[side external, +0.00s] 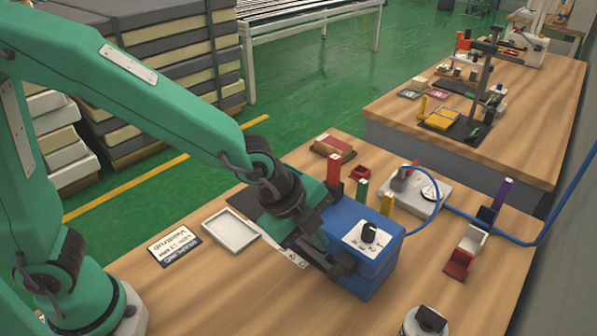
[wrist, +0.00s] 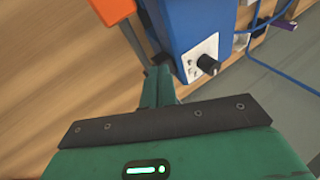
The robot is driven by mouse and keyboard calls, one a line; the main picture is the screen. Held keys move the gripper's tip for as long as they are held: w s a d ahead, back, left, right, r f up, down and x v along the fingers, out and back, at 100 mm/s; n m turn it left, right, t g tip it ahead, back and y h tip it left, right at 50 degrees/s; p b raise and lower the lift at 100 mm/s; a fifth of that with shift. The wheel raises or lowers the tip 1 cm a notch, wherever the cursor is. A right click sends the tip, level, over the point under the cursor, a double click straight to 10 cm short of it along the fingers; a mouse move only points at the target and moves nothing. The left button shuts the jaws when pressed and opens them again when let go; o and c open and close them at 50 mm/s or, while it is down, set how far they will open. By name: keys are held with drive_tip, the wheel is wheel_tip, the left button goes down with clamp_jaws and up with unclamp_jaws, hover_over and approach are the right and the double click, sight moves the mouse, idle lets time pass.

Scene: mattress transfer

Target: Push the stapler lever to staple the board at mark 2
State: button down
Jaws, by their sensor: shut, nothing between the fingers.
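A blue box-shaped machine (side external: 375,272) stands on the wooden table, with a black knob (side external: 369,232) on a white marked panel (side external: 352,236). In the wrist view the blue machine (wrist: 190,22) and its black knob (wrist: 207,64) are just beyond my fingers. My gripper (side external: 342,266) is shut and empty, low at the machine's left front; I cannot tell whether it touches it. It also shows in the wrist view (wrist: 158,84). A white strip with small marks (side external: 292,258) lies left of my gripper, partly covered. I cannot clearly make out a stapler lever or mark 2.
A white tray (side external: 232,232) and a label card (side external: 174,249) lie to the left. Red (side external: 334,168), green (side external: 362,188) and yellow (side external: 387,205) blocks stand behind the machine. A blue hose (side external: 490,222) runs along the right.

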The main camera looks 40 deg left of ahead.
sight(318, 258)
drive_tip(key=r, duration=0.2)
drive_tip(key=d+r, duration=0.1)
drive_tip(key=r, duration=0.1)
drive_tip(key=shift+r, duration=0.35)
idle(0.4)
drive_tip(key=s+a+r+n+y, duration=0.1)
drive_tip(key=s+a+r+n, duration=0.1)
drive_tip(key=s+a+n, duration=0.2)
drive_tip(key=s+a+r+n+y, duration=0.1)
drive_tip(key=s+a+n, duration=0.3)
drive_tip(key=a+n, duration=0.5)
drive_tip(key=s+a+r+n+t+y, duration=0.1)
drive_tip(key=s+a+r+n, duration=0.2)
drive_tip(key=a+n, duration=0.4)
drive_tip(key=s+a, duration=0.1)
drive_tip(key=a, duration=0.3)
